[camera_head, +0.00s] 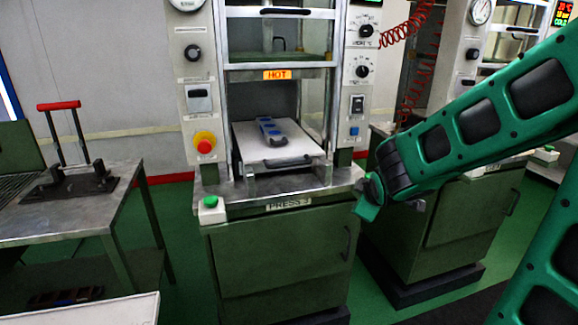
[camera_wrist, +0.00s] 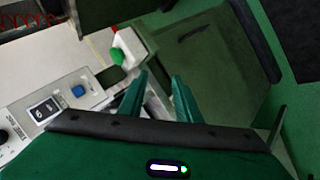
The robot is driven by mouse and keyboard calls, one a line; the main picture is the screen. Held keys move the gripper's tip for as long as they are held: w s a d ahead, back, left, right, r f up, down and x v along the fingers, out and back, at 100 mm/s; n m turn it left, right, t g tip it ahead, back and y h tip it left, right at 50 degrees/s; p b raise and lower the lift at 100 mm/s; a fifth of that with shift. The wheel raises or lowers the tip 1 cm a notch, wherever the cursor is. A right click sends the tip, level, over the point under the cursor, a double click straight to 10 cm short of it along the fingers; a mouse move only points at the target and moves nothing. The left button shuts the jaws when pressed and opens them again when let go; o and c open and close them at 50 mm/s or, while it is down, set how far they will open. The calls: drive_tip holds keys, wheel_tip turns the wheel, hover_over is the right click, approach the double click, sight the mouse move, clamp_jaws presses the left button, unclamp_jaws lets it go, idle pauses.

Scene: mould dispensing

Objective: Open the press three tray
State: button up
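Press three (camera_head: 288,204), labelled "PRESS 3", stands in the middle of the head view. Its pale tray (camera_head: 308,147) lies low in the press bay, with a dark handle (camera_head: 288,162) along its front edge. A blue-and-grey mould (camera_head: 269,131) lies on the tray. My gripper (camera_head: 366,207) is right of the press's front edge, below and to the right of the tray handle, touching nothing I can make out. In the wrist view my gripper (camera_wrist: 163,88) shows two green fingers apart with nothing between them. The tray handle is not visible there.
A steel table (camera_head: 80,210) with a red-handled tool (camera_head: 60,106) stands at the left. A second press cabinet (camera_head: 455,225) stands right behind my arm. Press three's control panel (camera_wrist: 60,103) is close on the left in the wrist view. Green floor lies between the table and the press.

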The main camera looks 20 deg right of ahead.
drive_tip(key=w+a+r+n+t+y, duration=0.1)
drive_tip(key=w+a+r+n+t, duration=0.15)
drive_tip(key=w+a+n, duration=0.35)
drive_tip(key=n+t+y, duration=0.2)
drive_tip(key=n+t, duration=0.2)
approach(292, 165)
drive_tip(key=w, duration=0.3)
drive_tip(key=w+f, duration=0.1)
drive_tip(key=w, duration=0.3)
drive_tip(key=w+f, duration=0.1)
drive_tip(key=w, duration=0.2)
drive_tip(key=shift+w+d, duration=0.1)
drive_tip(key=shift+w, duration=0.3)
clamp_jaws()
